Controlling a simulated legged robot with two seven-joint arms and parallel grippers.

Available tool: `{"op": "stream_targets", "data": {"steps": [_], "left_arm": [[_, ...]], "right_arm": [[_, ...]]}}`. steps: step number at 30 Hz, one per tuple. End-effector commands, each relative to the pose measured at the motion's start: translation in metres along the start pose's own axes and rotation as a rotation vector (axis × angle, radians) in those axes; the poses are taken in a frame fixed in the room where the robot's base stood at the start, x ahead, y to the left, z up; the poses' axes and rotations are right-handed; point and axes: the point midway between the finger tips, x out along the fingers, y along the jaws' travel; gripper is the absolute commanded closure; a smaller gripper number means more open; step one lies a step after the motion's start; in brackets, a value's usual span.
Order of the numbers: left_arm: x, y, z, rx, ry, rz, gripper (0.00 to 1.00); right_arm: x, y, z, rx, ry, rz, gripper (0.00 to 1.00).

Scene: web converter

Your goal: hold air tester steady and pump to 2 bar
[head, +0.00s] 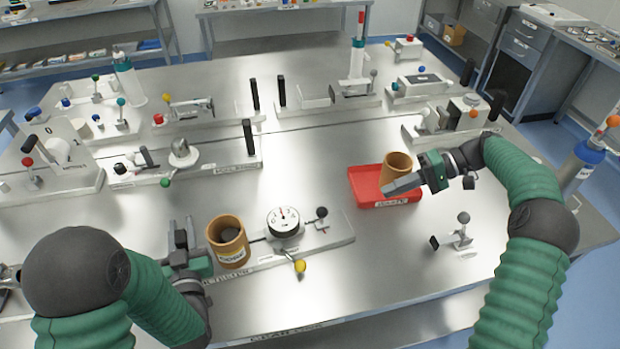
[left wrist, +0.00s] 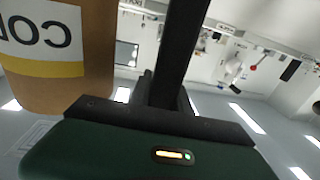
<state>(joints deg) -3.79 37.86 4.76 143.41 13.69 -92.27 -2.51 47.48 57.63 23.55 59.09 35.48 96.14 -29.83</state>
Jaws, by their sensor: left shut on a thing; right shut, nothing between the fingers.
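The air tester's base (head: 335,229) lies at the front middle of the table. It carries a round white gauge (head: 284,221), a black-knobbed lever (head: 321,212) and a yellow knob (head: 299,266). The gauge reading is too small to tell. A brown core (head: 227,243) stands at its left end and shows large in the left wrist view (left wrist: 70,90). My left gripper (head: 182,238) stands just left of this core, shut on what looks like a dark upright handle (left wrist: 183,45). My right gripper (head: 392,190) is shut and empty above the red tray, away from the tester.
The red tray (head: 362,187) holds another brown core (head: 394,167), close beside my right gripper. A small stand with a grey knob (head: 463,218) is right of the tester. Several other fixtures line the back and left. The table between tester and tray is clear.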

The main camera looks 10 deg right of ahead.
Motion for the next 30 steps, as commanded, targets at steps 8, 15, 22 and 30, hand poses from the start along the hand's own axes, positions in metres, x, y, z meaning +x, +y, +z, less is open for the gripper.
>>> {"op": "stream_targets", "data": {"steps": [8, 15, 22, 30], "left_arm": [[-0.003, 0.001, 0.005, 0.002, -0.024, 0.003, 1.00], [-0.002, 0.001, 0.001, 0.002, -0.021, 0.002, 1.00], [-0.002, 0.001, -0.002, 0.002, -0.015, 0.002, 0.59], [-0.002, 0.000, -0.004, 0.001, -0.009, 0.001, 0.51]], "right_arm": [[0.000, 0.000, 0.000, 0.000, 0.000, 0.000, 1.00], [-0.001, -0.001, 0.000, 0.000, 0.000, 0.000, 1.00], [-0.001, -0.002, 0.001, -0.001, 0.001, 0.000, 1.00], [-0.002, -0.002, 0.001, -0.001, 0.001, 0.000, 1.00]]}}
